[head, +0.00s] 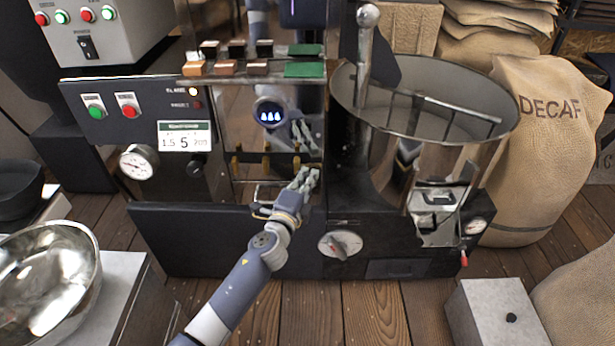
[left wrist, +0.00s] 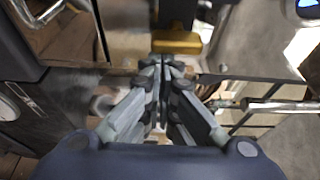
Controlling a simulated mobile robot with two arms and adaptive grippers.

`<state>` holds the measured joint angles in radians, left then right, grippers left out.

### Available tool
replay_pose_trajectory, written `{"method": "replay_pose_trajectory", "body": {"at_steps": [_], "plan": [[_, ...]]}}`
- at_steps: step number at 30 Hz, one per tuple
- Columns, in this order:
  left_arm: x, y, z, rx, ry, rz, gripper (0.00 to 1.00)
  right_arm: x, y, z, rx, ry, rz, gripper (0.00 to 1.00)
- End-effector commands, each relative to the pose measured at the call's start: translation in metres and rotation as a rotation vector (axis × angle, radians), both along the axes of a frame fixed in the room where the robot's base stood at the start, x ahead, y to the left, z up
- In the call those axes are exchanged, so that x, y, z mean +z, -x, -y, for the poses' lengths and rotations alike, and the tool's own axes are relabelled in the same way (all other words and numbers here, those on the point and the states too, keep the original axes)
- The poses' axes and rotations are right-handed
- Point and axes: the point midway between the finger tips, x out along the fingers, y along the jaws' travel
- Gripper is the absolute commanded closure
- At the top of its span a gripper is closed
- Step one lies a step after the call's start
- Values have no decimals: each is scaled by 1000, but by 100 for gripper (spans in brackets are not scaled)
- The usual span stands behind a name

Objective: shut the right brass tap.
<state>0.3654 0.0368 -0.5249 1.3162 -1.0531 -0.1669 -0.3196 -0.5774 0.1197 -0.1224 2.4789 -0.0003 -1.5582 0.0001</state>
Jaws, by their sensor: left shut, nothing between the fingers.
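Brass taps show as small upright brass pieces low on the shiny panel of the roasting machine in the head view. The right brass tap (head: 296,163) is just above and beside the tips of my left gripper (head: 305,178). My left gripper is shut and empty, reaching up to the panel from below. In the left wrist view, a brass piece (left wrist: 177,46) sits just beyond the closed fingertips (left wrist: 163,65). I cannot tell whether they touch it. The middle brass tap (head: 266,167) and left brass tap (head: 235,167) stand to the left. My right gripper is not seen.
A pressure gauge (head: 138,162) and a control panel (head: 150,112) are left of the taps. A large steel drum (head: 425,150) stands to the right. A dial knob (head: 340,244) is below right. A steel bowl (head: 48,280) is at the lower left.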

Motion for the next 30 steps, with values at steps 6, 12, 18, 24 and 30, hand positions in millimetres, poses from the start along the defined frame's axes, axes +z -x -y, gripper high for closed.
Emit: {"method": "replay_pose_trajectory", "body": {"at_steps": [6, 12, 18, 24, 30], "plan": [[0, 0, -1, 0, -35, 0, 100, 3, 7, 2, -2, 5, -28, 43], [-1, 0, -1, 0, -54, 0, 100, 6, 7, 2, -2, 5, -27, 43], [-1, 0, -1, 0, -76, 0, 100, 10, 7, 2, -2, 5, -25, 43], [-1, 0, -2, 0, -102, 1, 100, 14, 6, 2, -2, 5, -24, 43], [-2, 0, -2, 1, -127, 0, 100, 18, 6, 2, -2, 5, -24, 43]]}}
